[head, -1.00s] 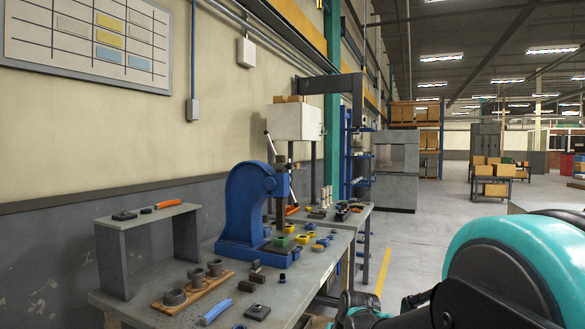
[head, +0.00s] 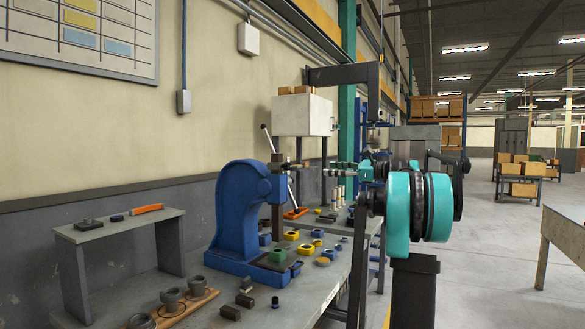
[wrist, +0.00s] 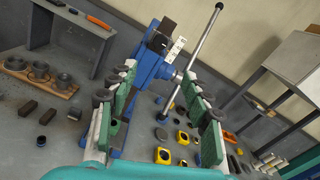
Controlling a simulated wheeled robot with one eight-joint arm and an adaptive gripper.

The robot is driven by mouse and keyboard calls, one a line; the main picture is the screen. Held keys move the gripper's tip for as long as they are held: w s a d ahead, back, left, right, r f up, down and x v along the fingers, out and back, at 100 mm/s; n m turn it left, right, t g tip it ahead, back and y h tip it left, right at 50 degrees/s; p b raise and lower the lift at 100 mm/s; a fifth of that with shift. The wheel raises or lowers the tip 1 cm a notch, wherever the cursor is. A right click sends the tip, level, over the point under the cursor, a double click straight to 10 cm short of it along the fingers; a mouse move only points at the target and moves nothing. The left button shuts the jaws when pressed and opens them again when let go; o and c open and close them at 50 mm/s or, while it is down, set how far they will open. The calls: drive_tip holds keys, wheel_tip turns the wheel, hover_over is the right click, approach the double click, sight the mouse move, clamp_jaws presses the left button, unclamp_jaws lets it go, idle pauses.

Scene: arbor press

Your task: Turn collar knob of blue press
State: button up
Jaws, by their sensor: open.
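The blue press (head: 237,215) stands on the workbench, its dark ram (head: 277,217) upright at its right side. In the wrist view, the blue press (wrist: 148,76) shows between the fingers, with a silver lever (wrist: 205,45) crossing a pale round hub (wrist: 168,73). A dark block and a white marked strip (wrist: 176,49) are at its top. I cannot clearly tell which part is the collar knob. My gripper (wrist: 160,72) is open and empty, its green-backed fingers spread either side of the hub. In the head view, my gripper (head: 305,168) is just right of the press top, apparently apart from it.
Several yellow, blue and green small parts (head: 290,236) lie on the bench around the press base. A grey raised shelf (head: 120,226) and a wooden board with grey rings (head: 187,305) are to the left. A white box (head: 302,115) stands behind.

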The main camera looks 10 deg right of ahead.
sight(290, 166)
drive_tip(key=x, duration=1.7)
drive_tip(key=shift+w+a, duration=0.1)
clamp_jaws()
